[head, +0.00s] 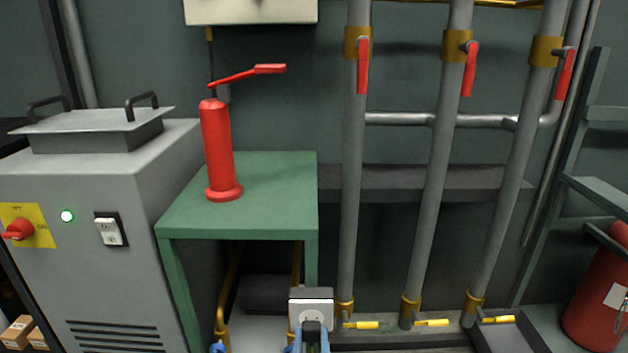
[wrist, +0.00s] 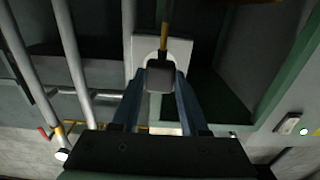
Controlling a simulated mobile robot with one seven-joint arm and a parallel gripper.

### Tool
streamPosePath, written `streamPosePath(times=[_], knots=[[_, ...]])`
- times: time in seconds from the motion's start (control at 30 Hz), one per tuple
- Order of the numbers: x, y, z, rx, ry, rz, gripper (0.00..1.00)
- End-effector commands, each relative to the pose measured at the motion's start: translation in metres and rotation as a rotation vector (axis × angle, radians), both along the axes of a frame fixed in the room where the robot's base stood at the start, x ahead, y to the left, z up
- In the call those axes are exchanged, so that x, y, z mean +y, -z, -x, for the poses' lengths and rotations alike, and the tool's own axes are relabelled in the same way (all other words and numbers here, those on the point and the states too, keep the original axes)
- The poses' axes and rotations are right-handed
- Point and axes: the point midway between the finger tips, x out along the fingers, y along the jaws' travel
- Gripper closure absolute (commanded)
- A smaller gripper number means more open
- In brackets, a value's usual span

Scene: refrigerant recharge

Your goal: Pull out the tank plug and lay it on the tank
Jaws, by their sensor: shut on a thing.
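My gripper (wrist: 160,82) is shut on a dark grey plug (wrist: 160,76), with one blue finger on each side of it. In the head view my gripper (head: 311,345) is at the bottom edge, just in front of a pale wall socket (head: 311,300). The socket's plate (wrist: 178,50) is behind the plug in the wrist view. I cannot tell whether the plug is in the socket or just off it. A yellowish cord or pipe (wrist: 165,35) shows beyond the plug. I cannot tell which thing is the tank.
A green table (head: 270,185) with a red hand pump (head: 218,150) stands behind left. A grey cabinet (head: 165,215) is at the far left. Grey pipes (head: 350,200) with red levers and low yellow handles (head: 362,325) are right of the socket. A red cylinder (head: 600,290) stands far right.

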Motion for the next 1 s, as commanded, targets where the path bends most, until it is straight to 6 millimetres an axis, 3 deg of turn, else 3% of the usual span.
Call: streamPosePath(times=[1.0], knots=[[0.0,0.0,0.04,0.0,0.0,0.0,1.0]])
